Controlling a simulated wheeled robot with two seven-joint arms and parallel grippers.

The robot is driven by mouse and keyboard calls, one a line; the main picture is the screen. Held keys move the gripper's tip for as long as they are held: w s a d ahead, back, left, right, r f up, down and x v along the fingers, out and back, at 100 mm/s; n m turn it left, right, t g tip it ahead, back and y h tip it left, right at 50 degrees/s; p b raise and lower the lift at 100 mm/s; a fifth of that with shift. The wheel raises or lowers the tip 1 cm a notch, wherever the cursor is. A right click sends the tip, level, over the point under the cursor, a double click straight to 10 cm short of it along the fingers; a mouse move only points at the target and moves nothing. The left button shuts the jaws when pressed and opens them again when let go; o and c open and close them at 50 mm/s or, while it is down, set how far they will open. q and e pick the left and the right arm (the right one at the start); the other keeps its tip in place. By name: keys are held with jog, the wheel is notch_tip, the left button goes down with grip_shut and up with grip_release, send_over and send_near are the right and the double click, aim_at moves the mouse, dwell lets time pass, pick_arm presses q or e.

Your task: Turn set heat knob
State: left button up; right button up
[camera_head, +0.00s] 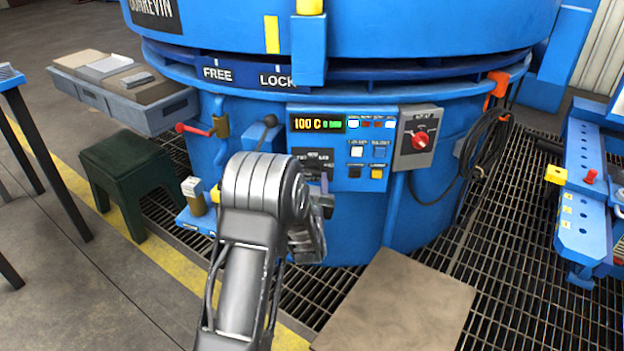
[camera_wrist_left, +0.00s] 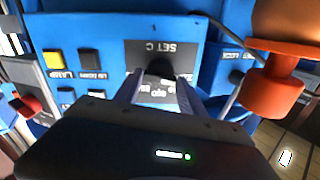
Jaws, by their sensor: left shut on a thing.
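The set heat knob (camera_wrist_left: 160,68) is a small dark knob on a dark plate marked SET C, which appears upside down in the left wrist view. The two fingers of my left gripper (camera_wrist_left: 160,88) reach to the knob, one on either side, and are shut on it. In the head view my left gripper (camera_head: 322,195) is at the lower left of the blue control panel (camera_head: 343,181), and my wrist hides the knob. The display (camera_head: 318,124) above reads 100 C. My right gripper is not in view.
A grey box with a red rotary switch (camera_head: 420,141) is right of the panel. A red-handled lever (camera_head: 195,130) sticks out on the left, near a dark green stool (camera_head: 128,180). An orange-red cylinder (camera_wrist_left: 272,92) is close beside my gripper in the wrist view.

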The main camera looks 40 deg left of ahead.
pick_arm(q)
jog(key=m, duration=0.4)
jog(key=shift+p, duration=0.35)
jog(key=shift+m+p, duration=0.4)
jog(key=shift+m, duration=1.5)
jog(key=o, duration=1.4)
jog(key=shift+c, duration=0.2)
jog(key=shift+s, duration=0.1)
jog(key=p+v, duration=0.1)
jog(key=v, duration=0.6)
jog(key=shift+s+d+p, duration=0.25)
jog(key=shift+p, duration=0.05)
